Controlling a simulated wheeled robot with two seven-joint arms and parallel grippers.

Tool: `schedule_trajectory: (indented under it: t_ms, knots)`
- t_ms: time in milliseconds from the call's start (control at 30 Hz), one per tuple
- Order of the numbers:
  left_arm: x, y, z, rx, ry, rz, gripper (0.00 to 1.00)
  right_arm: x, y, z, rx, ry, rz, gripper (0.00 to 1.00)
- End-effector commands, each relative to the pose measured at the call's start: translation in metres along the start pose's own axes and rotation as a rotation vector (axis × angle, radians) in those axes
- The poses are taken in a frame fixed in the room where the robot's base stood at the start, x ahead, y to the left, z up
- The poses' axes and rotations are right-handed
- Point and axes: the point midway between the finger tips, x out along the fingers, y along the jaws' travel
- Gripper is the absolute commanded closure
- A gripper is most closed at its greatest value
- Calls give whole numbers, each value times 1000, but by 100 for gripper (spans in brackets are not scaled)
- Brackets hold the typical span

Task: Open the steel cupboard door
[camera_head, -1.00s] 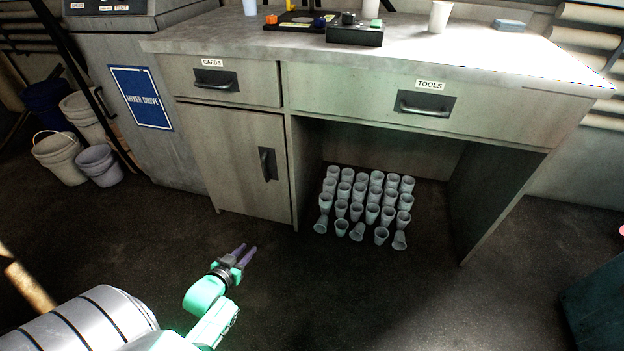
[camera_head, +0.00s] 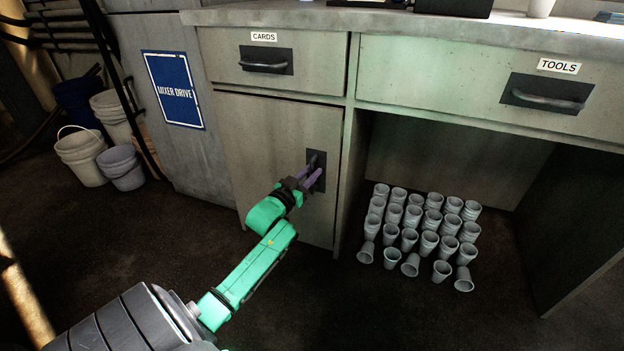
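The steel cupboard door (camera_head: 262,150) is the grey panel under the CARDS drawer, and it sits flush in its frame, shut. Its dark upright handle (camera_head: 316,160) is near the door's right edge. My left gripper (camera_head: 313,175) is at this handle, with its two purple fingers apart and reaching to it. The fingers hide part of the handle, and I cannot tell whether they touch it. My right gripper is out of view.
The CARDS drawer (camera_head: 266,62) and TOOLS drawer (camera_head: 480,85) are shut above. Several grey cups (camera_head: 428,240) stand on the floor in the open bay to the right. Buckets (camera_head: 84,155) stand at the left. The floor before the door is clear.

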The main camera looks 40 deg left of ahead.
Motion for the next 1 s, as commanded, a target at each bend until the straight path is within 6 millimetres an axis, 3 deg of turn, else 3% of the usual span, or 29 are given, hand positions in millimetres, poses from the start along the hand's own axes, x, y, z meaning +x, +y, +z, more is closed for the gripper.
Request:
schedule_trajectory:
  t_ms: [300, 333, 400, 1000]
  knots:
    - [9, 0, -1, 1, -1, 0, 70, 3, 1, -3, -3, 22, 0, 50]
    - [9, 0, -1, 1, -1, 0, 74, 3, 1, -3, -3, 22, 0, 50]
    - [9, 0, 0, 0, -1, 0, 100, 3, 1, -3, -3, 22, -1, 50]
    - [8, 0, 0, 0, -1, 1, 100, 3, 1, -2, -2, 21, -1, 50]
